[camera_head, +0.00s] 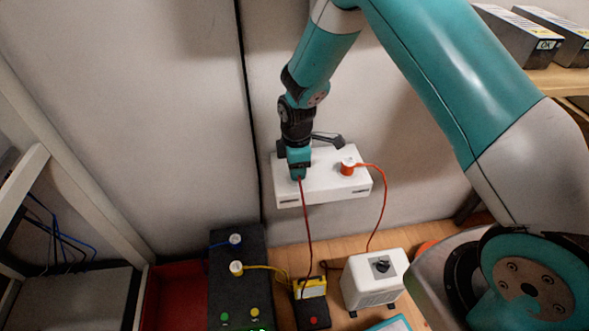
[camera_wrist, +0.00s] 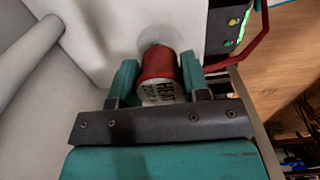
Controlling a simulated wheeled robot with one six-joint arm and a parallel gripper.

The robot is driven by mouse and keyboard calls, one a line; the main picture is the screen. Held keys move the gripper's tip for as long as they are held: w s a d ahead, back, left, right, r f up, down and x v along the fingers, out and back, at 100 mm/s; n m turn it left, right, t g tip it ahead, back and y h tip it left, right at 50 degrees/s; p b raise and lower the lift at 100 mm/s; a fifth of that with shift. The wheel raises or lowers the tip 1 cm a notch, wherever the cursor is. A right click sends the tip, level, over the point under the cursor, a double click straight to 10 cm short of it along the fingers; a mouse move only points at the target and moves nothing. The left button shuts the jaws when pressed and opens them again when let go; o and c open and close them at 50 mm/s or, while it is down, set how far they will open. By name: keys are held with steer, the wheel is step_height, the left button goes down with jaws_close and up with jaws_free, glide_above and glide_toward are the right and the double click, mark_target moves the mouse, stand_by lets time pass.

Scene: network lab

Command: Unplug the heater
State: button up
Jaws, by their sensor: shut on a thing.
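My gripper (camera_head: 299,174) points down at the left part of a white socket box (camera_head: 325,183) on the wall. In the wrist view, its teal fingers (camera_wrist: 158,78) are shut on a red plug (camera_wrist: 157,63), one on each side. The plug's pale end carries letters that read like "HEAT", partly cut off. A round grey shape lies behind the plug; I cannot tell whether the plug is fully seated. A dark red cord hangs below my gripper. An orange-red plug (camera_head: 347,167) sits at the right of the box, its cord running down to a white unit with a knob (camera_head: 375,279).
A black panel (camera_head: 236,290) with blue and yellow plugs stands at lower left beside a red bin (camera_head: 172,296). A yellow and black device (camera_head: 312,289) stands on the floor below the socket box. Grey boxes (camera_head: 518,36) lie on a shelf at upper right.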

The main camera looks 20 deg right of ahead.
steer(key=shift+r+p, duration=1.55)
steer(key=shift+r, duration=0.55)
